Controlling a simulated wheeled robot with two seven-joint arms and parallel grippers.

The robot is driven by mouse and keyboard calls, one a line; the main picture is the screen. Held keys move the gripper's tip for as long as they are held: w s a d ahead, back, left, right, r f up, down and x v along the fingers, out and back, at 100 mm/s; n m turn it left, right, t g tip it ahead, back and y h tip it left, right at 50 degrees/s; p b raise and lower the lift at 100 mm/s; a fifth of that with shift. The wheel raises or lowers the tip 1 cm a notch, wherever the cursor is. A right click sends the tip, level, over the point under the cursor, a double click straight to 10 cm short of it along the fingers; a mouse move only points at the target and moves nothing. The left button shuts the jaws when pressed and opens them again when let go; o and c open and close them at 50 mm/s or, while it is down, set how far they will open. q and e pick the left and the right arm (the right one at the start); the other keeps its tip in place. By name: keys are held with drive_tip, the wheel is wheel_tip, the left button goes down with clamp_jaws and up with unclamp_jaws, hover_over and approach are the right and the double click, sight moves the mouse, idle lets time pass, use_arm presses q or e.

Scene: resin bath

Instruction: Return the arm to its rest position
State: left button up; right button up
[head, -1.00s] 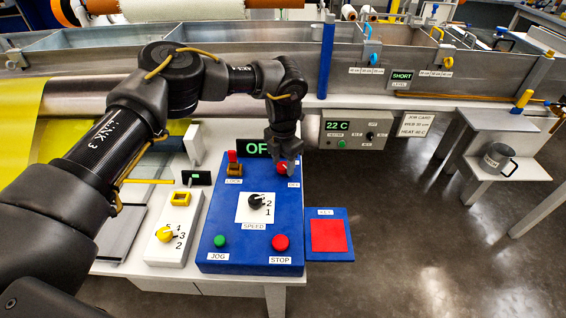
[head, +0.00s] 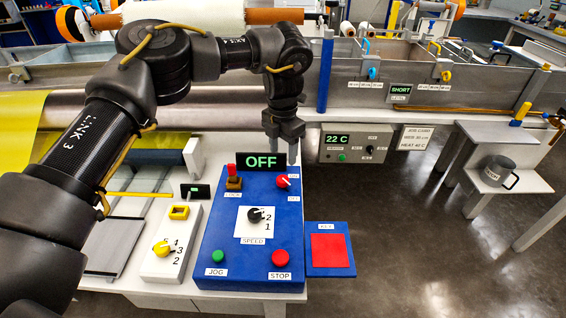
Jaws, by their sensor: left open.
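My left arm comes in from the left and reaches over the machine's front. My left gripper (head: 284,142) points down, open and empty, just behind the display (head: 265,161) that reads OFF. The blue control panel (head: 246,262) lies below it in the picture. The red ON/OFF knob (head: 283,182) sits on the panel's upper right, apart from the gripper. The panel also bears a black speed knob (head: 255,215), a green JOG button (head: 218,256), a red STOP button (head: 280,258) and a red lock switch (head: 233,175). My right gripper does not show.
A metal bath (head: 430,92) runs across the back, with a heater box (head: 355,143) reading 22 C. A white box with a yellow knob (head: 161,249) stands left of the panel. A red pad (head: 328,250) is at right. A grey mug (head: 497,172) stands on a side step.

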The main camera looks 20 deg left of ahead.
use_arm(q)
drive_tip(key=shift+r, duration=0.45)
drive_tip(key=shift+r, duration=0.1)
